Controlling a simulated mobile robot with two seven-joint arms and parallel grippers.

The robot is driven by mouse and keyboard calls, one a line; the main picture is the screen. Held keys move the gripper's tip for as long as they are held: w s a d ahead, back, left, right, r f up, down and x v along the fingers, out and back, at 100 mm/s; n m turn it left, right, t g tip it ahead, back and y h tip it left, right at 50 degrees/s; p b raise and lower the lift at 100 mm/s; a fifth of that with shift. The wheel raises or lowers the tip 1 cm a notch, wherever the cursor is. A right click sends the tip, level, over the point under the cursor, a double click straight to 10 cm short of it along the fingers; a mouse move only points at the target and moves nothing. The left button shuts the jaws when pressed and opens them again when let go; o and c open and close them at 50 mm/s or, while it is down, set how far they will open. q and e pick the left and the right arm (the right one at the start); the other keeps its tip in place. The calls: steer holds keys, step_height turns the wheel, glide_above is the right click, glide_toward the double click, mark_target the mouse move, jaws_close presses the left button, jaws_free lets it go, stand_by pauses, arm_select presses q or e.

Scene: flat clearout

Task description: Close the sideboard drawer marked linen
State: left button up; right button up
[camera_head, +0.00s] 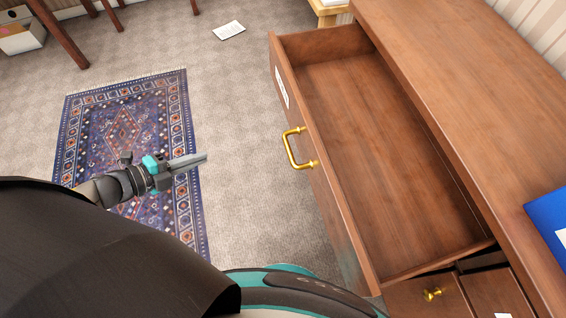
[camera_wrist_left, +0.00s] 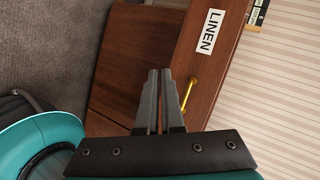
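The linen drawer (camera_head: 385,150) of the wooden sideboard (camera_head: 470,95) is pulled far out and its inside is empty. Its front carries a brass handle (camera_head: 292,150) and a white label (camera_head: 281,88). In the left wrist view the label (camera_wrist_left: 210,32) reads LINEN, and the handle (camera_wrist_left: 189,95) lies just right of my fingertips in the picture. My left gripper (camera_head: 204,159) is left of the drawer front, apart from the handle, with its fingers together. The fingers (camera_wrist_left: 160,73) look empty in the wrist view. My right gripper is not in view.
A lower drawer with a brass knob (camera_head: 433,294) shows below the open drawer. A blue item (camera_head: 549,228) lies on the sideboard top. A patterned rug (camera_head: 85,120) and a paper (camera_head: 229,30) lie on the carpet. Carpet is clear between rug and drawer.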

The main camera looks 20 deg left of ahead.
arm_select(q)
steer(key=d+r+m+g+h, duration=0.1)
steer(key=d+m, duration=0.1)
steer(key=d+r+m+g+h+b, duration=0.1)
steer(key=d+m+h, duration=0.1)
steer(key=m, duration=0.1)
steer(key=s+d+r+m+g+h+b, duration=0.1)
steer(key=d+r+m, duration=0.1)
steer(key=shift+d+h, duration=0.3)
jaws_close()
steer(key=r+b+x, duration=0.2)
steer(key=b+x, duration=0.1)
steer(key=x, duration=1)
steer(key=shift+d, duration=0.5)
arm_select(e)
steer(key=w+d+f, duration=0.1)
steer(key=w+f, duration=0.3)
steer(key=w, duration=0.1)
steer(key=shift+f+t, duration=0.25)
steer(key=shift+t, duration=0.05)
arm_select(q)
steer(key=shift+w+f, duration=0.1)
steer(key=shift+w, duration=0.05)
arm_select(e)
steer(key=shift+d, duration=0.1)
